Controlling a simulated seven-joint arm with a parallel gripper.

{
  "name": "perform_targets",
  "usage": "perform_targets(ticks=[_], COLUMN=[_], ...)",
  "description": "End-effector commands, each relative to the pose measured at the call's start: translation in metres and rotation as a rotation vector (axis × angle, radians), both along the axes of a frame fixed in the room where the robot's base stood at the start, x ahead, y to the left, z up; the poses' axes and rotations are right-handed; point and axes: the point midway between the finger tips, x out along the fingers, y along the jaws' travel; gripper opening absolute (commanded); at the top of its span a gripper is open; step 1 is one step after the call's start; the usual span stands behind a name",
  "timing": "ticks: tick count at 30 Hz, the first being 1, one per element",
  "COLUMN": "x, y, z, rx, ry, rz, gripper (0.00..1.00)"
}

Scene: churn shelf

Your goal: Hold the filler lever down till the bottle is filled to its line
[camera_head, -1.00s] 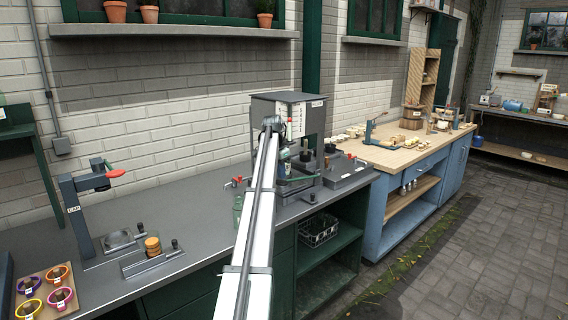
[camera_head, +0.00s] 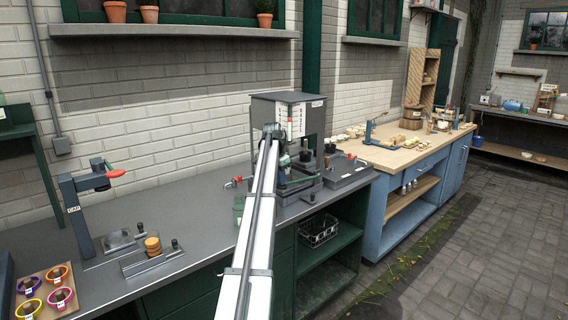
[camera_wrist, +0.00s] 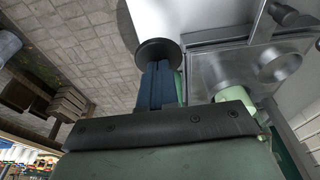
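The filler (camera_head: 290,107) is a dark box with a white scale panel on the grey bench in the head view. My arm reaches across its front and hides much of it. In the wrist view, my gripper (camera_wrist: 158,85) has its blue fingers close together, with their tips at a round black knob (camera_wrist: 158,52), which looks like the lever's end. I cannot tell whether the fingers grip it or only press on it. A pale green bottle (camera_wrist: 235,102) shows partly behind the gripper, beside a clear holder (camera_wrist: 235,72). Its fill level and line cannot be made out.
A grey tray with dark knobs (camera_head: 346,170) stands right of the filler. Greenish glass (camera_head: 238,204) stands left of my arm. A capping stand (camera_head: 75,215) and a plate with coloured rings (camera_head: 45,290) are at the left.

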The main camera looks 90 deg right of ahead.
Motion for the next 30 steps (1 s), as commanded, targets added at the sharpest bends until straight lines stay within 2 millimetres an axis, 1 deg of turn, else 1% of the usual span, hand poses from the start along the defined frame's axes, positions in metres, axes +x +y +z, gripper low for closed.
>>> perform_targets(ticks=[11,22,30], x=[0.0,0.002,0.002], y=[0.0,0.002,0.002], z=[-0.002,-0.016,-0.017], rx=[-0.001,0.0,0.0], ry=[0.001,0.0,0.0], rz=[0.0,0.0,0.0], gripper=[0.0,0.0,0.0])
